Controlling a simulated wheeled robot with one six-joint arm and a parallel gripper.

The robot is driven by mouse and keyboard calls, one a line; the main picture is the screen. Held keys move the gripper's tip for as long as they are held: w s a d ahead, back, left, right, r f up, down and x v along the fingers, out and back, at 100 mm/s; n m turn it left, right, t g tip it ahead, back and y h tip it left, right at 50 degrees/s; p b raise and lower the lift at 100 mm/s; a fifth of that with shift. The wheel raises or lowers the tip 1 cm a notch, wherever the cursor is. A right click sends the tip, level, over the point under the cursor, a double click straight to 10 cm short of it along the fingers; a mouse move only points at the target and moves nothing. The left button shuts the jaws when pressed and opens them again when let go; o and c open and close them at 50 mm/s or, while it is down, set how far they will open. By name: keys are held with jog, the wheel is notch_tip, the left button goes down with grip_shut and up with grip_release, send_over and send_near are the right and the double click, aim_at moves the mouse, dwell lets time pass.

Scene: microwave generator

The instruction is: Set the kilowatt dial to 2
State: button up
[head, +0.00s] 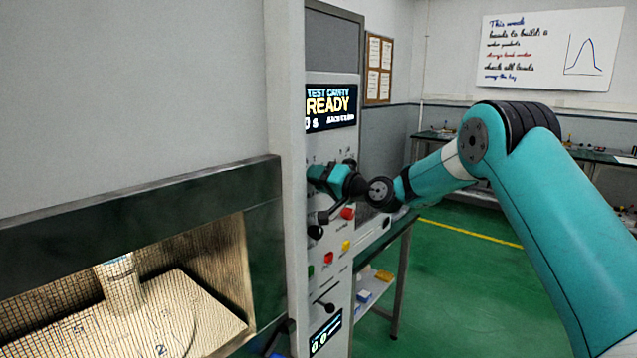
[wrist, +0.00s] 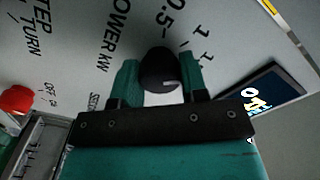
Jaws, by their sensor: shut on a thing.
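The kilowatt dial (wrist: 158,66) is a dark round knob on the grey panel, beside the printed "POWER KW" and a scale with 0.5 and 1 marks. My gripper (wrist: 160,78) has one finger on each side of the knob and is shut on it. A small pale mark shows on the knob's near edge, but I cannot tell which number it points at. No 2 is readable on the scale. In the head view my gripper (head: 318,178) is at the panel and hides the dial.
The panel's upper screen (head: 331,106) reads "READY". Red (head: 347,213) and yellow (head: 346,246) buttons and a black-knobbed lever (head: 317,231) sit below my gripper. A meshed cavity with a pale cylinder (head: 120,284) is at left. Green floor lies open at right.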

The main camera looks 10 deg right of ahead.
jog(key=m+p, duration=0.1)
jog(key=m, duration=0.5)
jog(key=m+p, duration=0.2)
jog(key=m, duration=0.3)
jog(key=shift+f+m, duration=0.1)
jog(key=shift+m, duration=0.2)
dwell(0.4)
jog(key=o, duration=0.9)
jog(key=shift+o, duration=0.2)
